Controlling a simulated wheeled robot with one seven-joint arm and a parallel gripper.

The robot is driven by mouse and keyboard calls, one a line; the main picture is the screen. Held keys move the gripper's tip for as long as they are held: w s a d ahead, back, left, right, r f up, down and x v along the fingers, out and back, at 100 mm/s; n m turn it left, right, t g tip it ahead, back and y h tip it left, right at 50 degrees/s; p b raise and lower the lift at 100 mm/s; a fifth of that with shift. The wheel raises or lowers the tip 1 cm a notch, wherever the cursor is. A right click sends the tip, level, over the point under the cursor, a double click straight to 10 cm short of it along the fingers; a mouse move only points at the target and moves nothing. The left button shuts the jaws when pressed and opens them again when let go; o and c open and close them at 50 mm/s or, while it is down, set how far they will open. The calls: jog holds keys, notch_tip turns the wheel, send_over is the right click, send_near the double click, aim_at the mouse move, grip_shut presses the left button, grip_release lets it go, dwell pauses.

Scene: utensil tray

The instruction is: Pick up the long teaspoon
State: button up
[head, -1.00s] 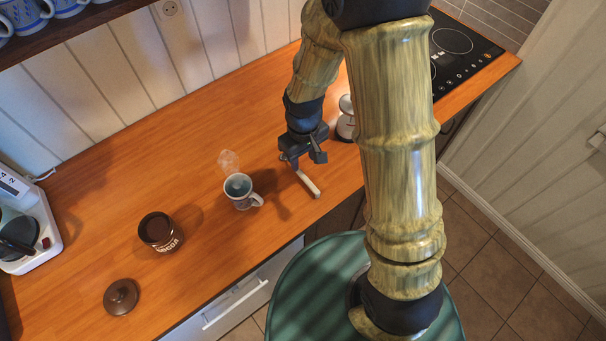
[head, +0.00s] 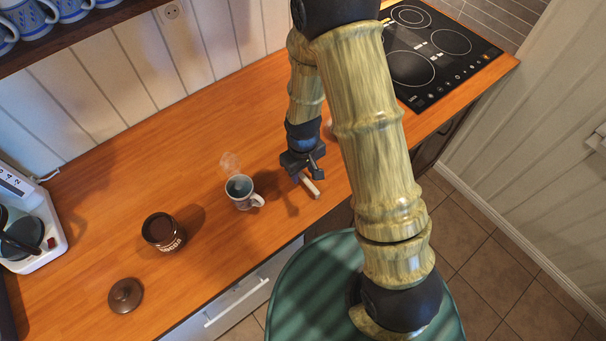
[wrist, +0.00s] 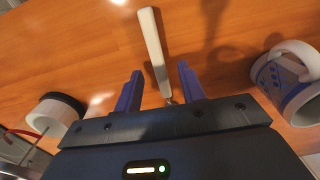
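The long teaspoon lies on the wooden counter. Its pale handle (head: 311,187) points toward the counter's front edge in the head view. In the wrist view its handle (wrist: 151,40) runs up from between the fingers, and its far end is hidden by my gripper's body. My gripper (head: 308,176) is low over the spoon. In the wrist view my gripper (wrist: 160,88) is open, with one dark blue finger on each side of the spoon and a visible gap on both sides.
A steaming patterned mug (head: 241,190) stands left of my gripper, and also shows in the wrist view (wrist: 290,82). A cocoa jar (head: 162,231) and a brown lid (head: 125,295) are farther left. A black hob (head: 425,52) is at the right. A white, black-rimmed object (wrist: 54,113) stands nearby.

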jog(key=shift+f, duration=0.8)
grip_shut()
